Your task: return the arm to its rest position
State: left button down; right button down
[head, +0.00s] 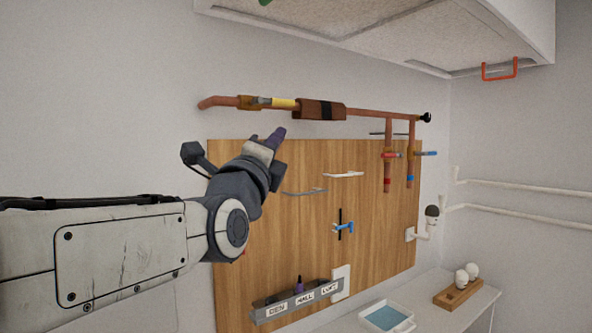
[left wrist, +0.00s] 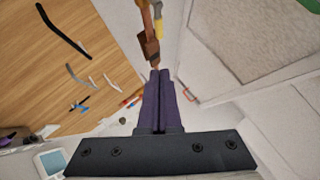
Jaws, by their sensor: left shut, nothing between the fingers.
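My left arm comes in from the left in the head view, raised in front of the wooden wall board (head: 385,235). My left gripper (head: 279,134) is near the board's upper left part, just below the copper pipe (head: 365,112). In the left wrist view its purple fingers (left wrist: 158,100) are together, with nothing between them. The pipe also shows beyond the fingertips in the left wrist view (left wrist: 148,45). I cannot tell whether the gripper touches anything. My right gripper is not in view.
A labelled grey rack (head: 298,303) sits low on the board. A blue-bottomed tray (head: 386,317) and a wooden holder with white egg-like objects (head: 457,292) stand on the white shelf at the lower right. An open ceiling box (head: 400,35) hangs overhead, with a red handle (head: 500,70).

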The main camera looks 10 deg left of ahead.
pick_arm(q)
jog(key=s+d+f+n+g+h, duration=0.1)
jog(key=s+d+f+n+g, duration=0.2)
jog(key=f, duration=0.6)
jog(key=s+d+f+n+g, duration=0.1)
jog(key=d+f+n+g, duration=0.3)
jog(key=f, duration=0.6)
jog(key=s+d+f+n+g+h, duration=0.1)
jog(key=s+d+f+g, duration=0.3)
jog(key=f, duration=0.5)
jog(key=s+a+f+n+g+y, duration=0.2)
jog(key=s+a+f+n+g, duration=0.1)
jog(key=s+f, duration=0.6)
jog(key=s+a+f+n+g+y, duration=0.3)
jog(key=s+f+n+g, duration=0.3)
jog(key=s, duration=0.6)
notch_tip(320, 180, down, 3)
jog(key=shift+a+f+n+g, duration=0.15)
jog(key=shift+a+n+g, duration=0.3)
jog(key=shift+g, duration=0.75)
